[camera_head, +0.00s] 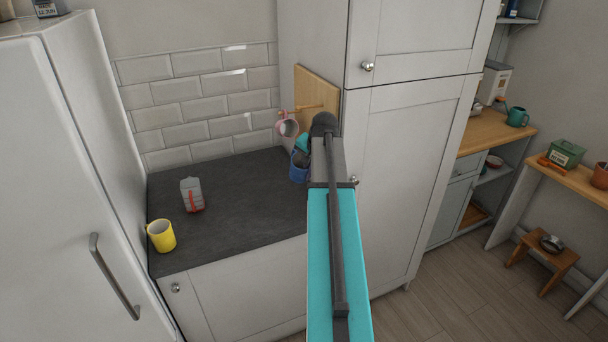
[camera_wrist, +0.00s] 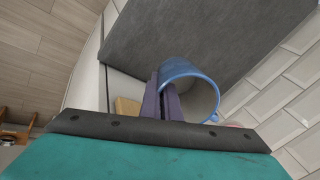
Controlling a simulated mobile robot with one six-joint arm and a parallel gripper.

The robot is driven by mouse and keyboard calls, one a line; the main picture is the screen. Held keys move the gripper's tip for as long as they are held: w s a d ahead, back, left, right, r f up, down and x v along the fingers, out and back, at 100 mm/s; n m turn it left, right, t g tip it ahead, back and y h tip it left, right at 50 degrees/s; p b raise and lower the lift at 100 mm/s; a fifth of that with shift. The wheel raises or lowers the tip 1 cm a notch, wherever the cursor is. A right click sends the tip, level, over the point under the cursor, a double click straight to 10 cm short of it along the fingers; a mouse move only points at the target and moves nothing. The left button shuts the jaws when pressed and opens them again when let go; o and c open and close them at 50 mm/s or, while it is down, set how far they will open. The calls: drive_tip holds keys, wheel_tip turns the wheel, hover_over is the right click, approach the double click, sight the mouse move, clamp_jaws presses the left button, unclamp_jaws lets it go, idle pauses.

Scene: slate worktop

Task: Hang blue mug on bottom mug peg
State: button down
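The blue mug (camera_head: 298,169) is beside the board at the right end of the worktop, partly behind my arm. In the wrist view the blue mug (camera_wrist: 204,98) is tilted, its open mouth facing the camera. My gripper (camera_wrist: 162,84) is shut on the mug's wall, one finger apparently inside the rim. In the head view my arm hides the fingertips. The wooden peg board (camera_head: 313,88) is on the cabinet side, with an upper peg (camera_head: 309,107) showing. A pink mug (camera_head: 288,127) hangs at the board's left. The bottom peg cannot be made out behind my arm.
A yellow mug (camera_head: 161,236) stands at the front left of the slate worktop (camera_head: 240,205). A grey and red container (camera_head: 192,195) stands behind it. The tall white cabinet (camera_head: 400,160) closes off the right side. The middle of the worktop is clear.

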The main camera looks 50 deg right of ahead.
drive_tip(key=shift+s+d+f+b, duration=0.15)
drive_tip(key=shift+s+d, duration=0.1)
drive_tip(key=shift+d, duration=0.4)
drive_tip(key=shift+s+d+f+b, duration=0.15)
drive_tip(key=shift+s+d, duration=0.15)
drive_tip(key=shift+d, duration=0.4)
drive_tip(key=shift+s+d+f, duration=0.15)
drive_tip(key=shift+s+d, duration=0.1)
drive_tip(key=shift+d, duration=0.4)
drive_tip(key=c, duration=1.9)
unclamp_jaws()
drive_tip(key=shift+c, duration=0.2)
drive_tip(key=shift+a, duration=0.1)
drive_tip(key=shift+w+a+r+p, duration=0.2)
drive_tip(key=shift+a+r+p, duration=0.3)
drive_tip(key=shift+r, duration=0.5)
drive_tip(key=shift+w+a+r+p, duration=0.2)
drive_tip(key=shift+a+r+p, duration=0.25)
drive_tip(key=shift+r, duration=0.6)
drive_tip(key=shift+w+a+r+p, duration=0.2)
drive_tip(key=shift+a+r+p, duration=0.15)
drive_tip(key=shift+r+p, duration=0.45)
drive_tip(key=shift+r, duration=0.2)
drive_tip(key=shift+f+b, duration=0.25)
drive_tip(key=shift+b, duration=0.25)
